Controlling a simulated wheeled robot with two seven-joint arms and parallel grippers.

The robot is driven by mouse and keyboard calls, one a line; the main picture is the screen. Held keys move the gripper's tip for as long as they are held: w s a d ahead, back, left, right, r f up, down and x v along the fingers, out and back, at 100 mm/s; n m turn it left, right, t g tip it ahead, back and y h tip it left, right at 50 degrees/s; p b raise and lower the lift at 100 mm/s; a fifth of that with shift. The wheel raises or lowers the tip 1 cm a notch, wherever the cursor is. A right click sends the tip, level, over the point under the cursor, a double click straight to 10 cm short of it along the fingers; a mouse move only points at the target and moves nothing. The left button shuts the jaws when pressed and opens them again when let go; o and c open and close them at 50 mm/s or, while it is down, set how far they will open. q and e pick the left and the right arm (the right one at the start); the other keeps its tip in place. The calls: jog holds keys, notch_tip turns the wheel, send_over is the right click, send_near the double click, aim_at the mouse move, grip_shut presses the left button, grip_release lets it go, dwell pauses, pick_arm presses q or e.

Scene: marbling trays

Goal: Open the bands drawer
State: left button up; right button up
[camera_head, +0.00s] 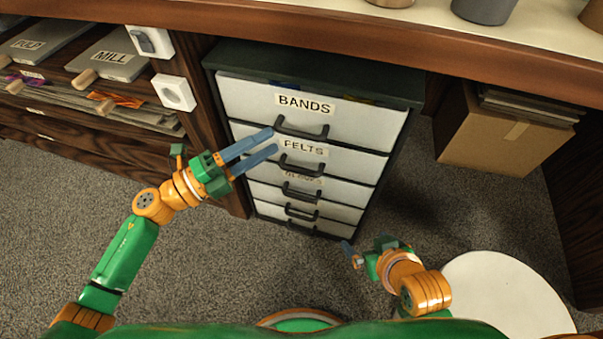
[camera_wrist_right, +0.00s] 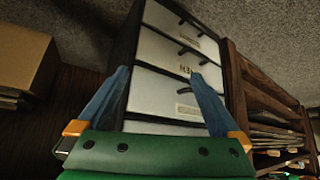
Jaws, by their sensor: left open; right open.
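The bands drawer (camera_head: 348,122) is the top drawer of a dark cabinet with white fronts, and it looks shut. Its label reads BANDS, and its dark handle (camera_head: 302,128) is below the label. My left gripper (camera_head: 275,142) is open, with its two blue fingers pointing right. Its fingertips are just left of the bands handle, in front of the top drawers, and nothing is between them. I cannot tell whether they touch the front. My right gripper (camera_head: 350,254) is low, at the right of the cabinet's foot. In the right wrist view my right gripper (camera_wrist_right: 160,85) is open and empty, facing the drawers.
The felts drawer (camera_head: 345,160) and several lower drawers are below. A worktop edge (camera_head: 400,32) overhangs the cabinet. A shelf with paper and labelled boards (camera_head: 110,58) is on the left. A cardboard box (camera_head: 495,140) is at the right. A white round surface (camera_head: 500,290) is at lower right.

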aim_at(300, 132)
pick_arm(q)
jog(key=shift+m+g+h, duration=0.3)
jog(key=shift+m+g, duration=0.4)
jog(key=shift+m, duration=0.2)
jog(key=x, duration=0.5)
jog(key=s+x, duration=0.1)
jog(key=x, duration=0.1)
jog(key=shift+d, duration=0.5)
grip_shut()
pick_arm(e)
jog(key=w+r+t, duration=0.2)
jog(key=shift+w+a+r, duration=0.25)
jog(key=shift+a+r, duration=0.05)
jog(key=shift+a, duration=0.05)
pick_arm(q)
jog(key=shift+f, duration=0.1)
